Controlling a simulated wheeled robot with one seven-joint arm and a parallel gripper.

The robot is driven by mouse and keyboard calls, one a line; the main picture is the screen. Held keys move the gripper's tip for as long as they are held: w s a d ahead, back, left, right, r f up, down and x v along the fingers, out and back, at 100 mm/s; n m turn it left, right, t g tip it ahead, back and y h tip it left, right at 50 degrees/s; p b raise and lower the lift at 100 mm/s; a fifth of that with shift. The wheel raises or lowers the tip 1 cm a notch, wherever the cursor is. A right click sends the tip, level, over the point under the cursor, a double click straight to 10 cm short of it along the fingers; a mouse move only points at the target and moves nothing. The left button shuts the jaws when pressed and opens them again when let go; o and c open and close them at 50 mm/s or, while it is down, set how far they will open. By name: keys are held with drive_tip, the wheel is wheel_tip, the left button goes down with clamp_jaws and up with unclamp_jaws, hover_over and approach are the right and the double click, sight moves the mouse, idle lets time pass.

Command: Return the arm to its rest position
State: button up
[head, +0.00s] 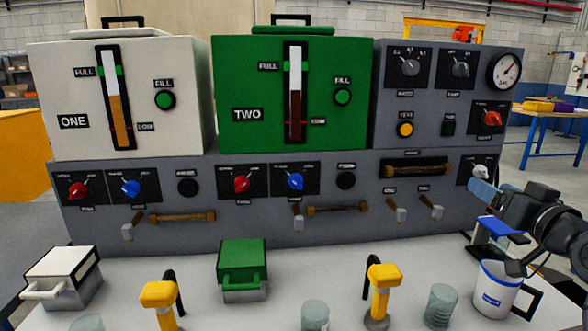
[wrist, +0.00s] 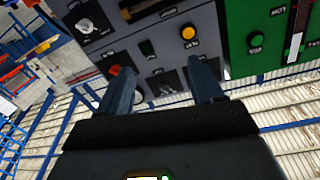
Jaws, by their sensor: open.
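My arm reaches in from the right edge of the head view. My gripper (head: 492,208) is in front of the right end of the grey panel (head: 340,225), above a white bucket-like container (head: 496,288) with a blue label. In the wrist view the two fingers of my gripper (wrist: 161,88) stand wide apart with nothing between them. Beyond them are the panel's dark switch plates and a yellow button (wrist: 146,47), seen tilted. One finger appears close to the white knob (head: 480,171) in the head view; I cannot tell whether they touch.
A white box ONE (head: 180,100) and a green box TWO (head: 230,80) stand on the panel. On the white counter (head: 200,305) are a white lidded box (head: 63,278), a green lidded box (head: 243,268), yellow taps (head: 160,293) and grey cylinders (head: 440,305).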

drive_tip(key=s+a+f+m+g+h+p, duration=0.1)
drive_tip(key=s+a+f, duration=0.6)
drive_tip(key=s+f, duration=0.35)
drive_tip(key=s+a+f+g, duration=0.1)
drive_tip(key=s+a+f, duration=0.75)
drive_tip(key=s, duration=0.35)
drive_tip(key=s+a+r+n, duration=0.1)
drive_tip(key=s+a+n, duration=0.1)
drive_tip(key=s, duration=1)
drive_tip(key=s+a+r+n+g+y+p, duration=0.1)
drive_tip(key=s+a+r, duration=0.1)
drive_tip(key=s, duration=1.1)
drive_tip(key=shift+s+a+r+n+y, duration=0.25)
drive_tip(key=shift+a+r+n+y, duration=0.05)
drive_tip(key=shift+a+n, duration=0.1)
drive_tip(key=shift+d+f, duration=0.1)
